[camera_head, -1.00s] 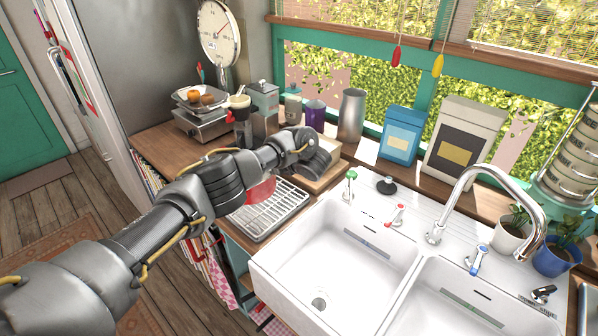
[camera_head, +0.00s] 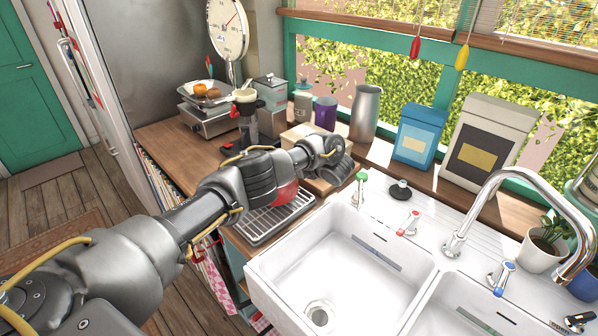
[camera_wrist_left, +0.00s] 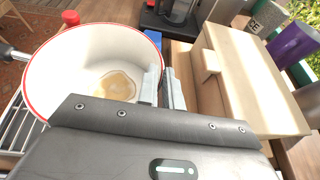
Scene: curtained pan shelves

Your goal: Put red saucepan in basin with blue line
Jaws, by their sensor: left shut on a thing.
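The red saucepan (camera_head: 287,192) is mostly hidden behind my left arm in the head view, over the wire drying rack (camera_head: 275,218). The right basin (camera_head: 450,320) shows a greyish-green strip and is partly cut off. Both look empty where visible. My right gripper is out of view.
A wooden box (camera_wrist_left: 245,85) stands just right of the saucepan. Red, blue and green taps and a tall chrome faucet (camera_head: 475,200) stand behind the basins. A scale (camera_head: 208,118), jug and bags line the counter. The space above the left basin is clear.

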